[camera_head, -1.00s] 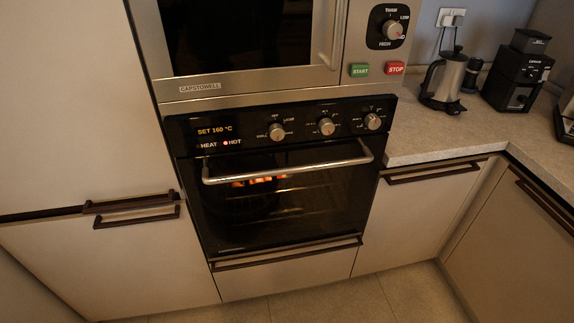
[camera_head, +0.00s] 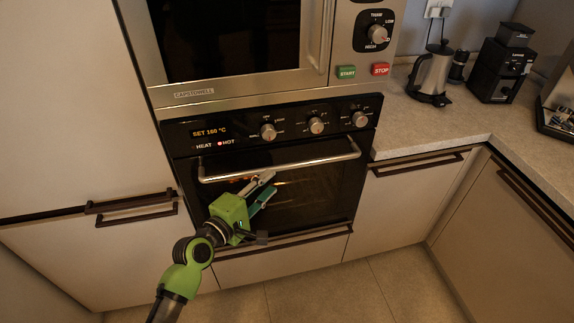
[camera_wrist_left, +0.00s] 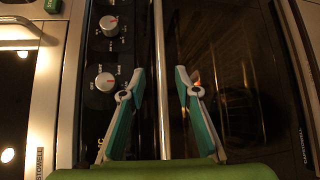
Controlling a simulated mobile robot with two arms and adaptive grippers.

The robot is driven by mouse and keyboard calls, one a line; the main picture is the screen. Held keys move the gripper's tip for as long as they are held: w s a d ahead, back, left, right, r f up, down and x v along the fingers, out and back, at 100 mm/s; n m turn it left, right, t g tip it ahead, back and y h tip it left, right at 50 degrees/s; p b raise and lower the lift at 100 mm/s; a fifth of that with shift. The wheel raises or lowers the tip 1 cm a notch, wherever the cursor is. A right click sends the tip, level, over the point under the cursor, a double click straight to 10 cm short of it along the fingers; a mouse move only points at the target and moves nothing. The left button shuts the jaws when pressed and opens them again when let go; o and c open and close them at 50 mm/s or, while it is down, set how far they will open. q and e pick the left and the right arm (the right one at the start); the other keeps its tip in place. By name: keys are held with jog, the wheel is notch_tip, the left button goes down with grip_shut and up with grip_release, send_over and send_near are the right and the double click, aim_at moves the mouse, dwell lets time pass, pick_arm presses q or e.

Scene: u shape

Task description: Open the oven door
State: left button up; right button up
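The black oven door (camera_head: 310,195) is shut, with a long silver handle (camera_head: 315,160) across its top. My left gripper (camera_head: 269,183) comes up from below in front of the door, its fingertips near the handle's left-middle part. In the left wrist view, the open green-and-white fingers (camera_wrist_left: 159,82) lie on either side of the silver handle (camera_wrist_left: 159,30), which runs between them. I see no finger pressed against the bar, and I cannot tell how far the tips are from it in depth. My right gripper is not in view.
The oven panel (camera_head: 280,125) with knobs sits above the door, and a microwave (camera_head: 240,85) above that. A drawer handle (camera_head: 285,243) runs below the oven. The floor (camera_head: 330,290) in front is clear. A kettle (camera_head: 431,75) and coffee machine (camera_head: 499,67) stand on the right counter.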

aim_at(285, 169)
pick_arm(q)
jog(key=x, duration=1)
jog(key=shift+w+d, duration=0.1)
jog(key=shift+w, duration=0.15)
grip_shut()
